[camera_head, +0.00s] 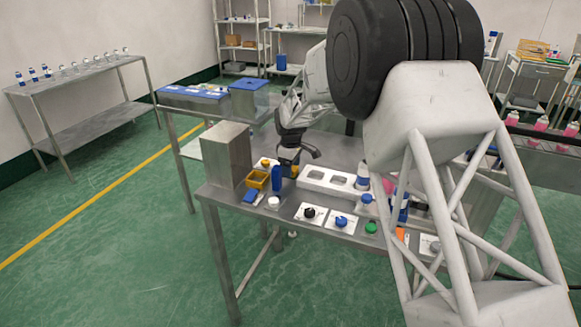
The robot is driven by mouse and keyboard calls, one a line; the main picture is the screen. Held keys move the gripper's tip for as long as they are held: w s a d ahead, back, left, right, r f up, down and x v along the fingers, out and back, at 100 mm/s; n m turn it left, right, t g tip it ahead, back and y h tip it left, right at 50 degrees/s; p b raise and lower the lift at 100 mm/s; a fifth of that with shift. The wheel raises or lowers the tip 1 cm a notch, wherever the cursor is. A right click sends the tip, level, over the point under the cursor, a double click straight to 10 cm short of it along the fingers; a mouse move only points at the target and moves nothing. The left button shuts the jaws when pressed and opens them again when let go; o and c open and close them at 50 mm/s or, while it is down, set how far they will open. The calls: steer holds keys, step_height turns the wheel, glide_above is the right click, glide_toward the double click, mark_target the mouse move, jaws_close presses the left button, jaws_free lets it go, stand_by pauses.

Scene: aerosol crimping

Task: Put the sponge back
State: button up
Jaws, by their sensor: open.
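A small blue block (250,196), which looks like the sponge, lies on the steel table just in front of a yellow open tray (257,179). My gripper (296,162) is open above the table, to the right of the tray and behind a blue bottle (276,178). A small yellow item (294,172) shows right under the gripper; I cannot tell whether they touch. The fingertips are small and partly hidden at this distance.
A steel box (227,153) stands left of the tray. A white holder with square openings (328,181) is to the right. White plates with a black knob (310,212) and a blue knob (341,221) line the front edge. My arm hides the table's right part.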

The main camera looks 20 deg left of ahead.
steer(key=shift+r, duration=0.15)
step_height(320, 180, up, 12)
stand_by(0.7)
steer(key=shift+d, duration=0.1)
stand_by(0.7)
steer(key=s+d+r+m, duration=0.3)
steer(key=s+d+r, duration=0.25)
steer(key=d, duration=0.55)
steer(key=s+d+r+m+t, duration=0.1)
steer(key=s+d+r+m, duration=0.4)
steer(key=d, duration=0.7)
steer(key=s+d+r+m, duration=0.1)
steer(key=s+d+r, duration=0.2)
steer(key=s+d, duration=0.6)
steer(key=s+d+f+m, duration=0.3)
steer(key=s+d+m, duration=0.1)
steer(key=s+d, duration=0.7)
steer(key=s+d+f+m+t, duration=0.1)
steer(key=s+d+f+m, duration=0.2)
steer(key=s+d, duration=0.7)
steer(key=shift+s+d+m, duration=0.35)
steer(key=shift+s+m, duration=0.75)
steer(key=shift+s, duration=2.8)
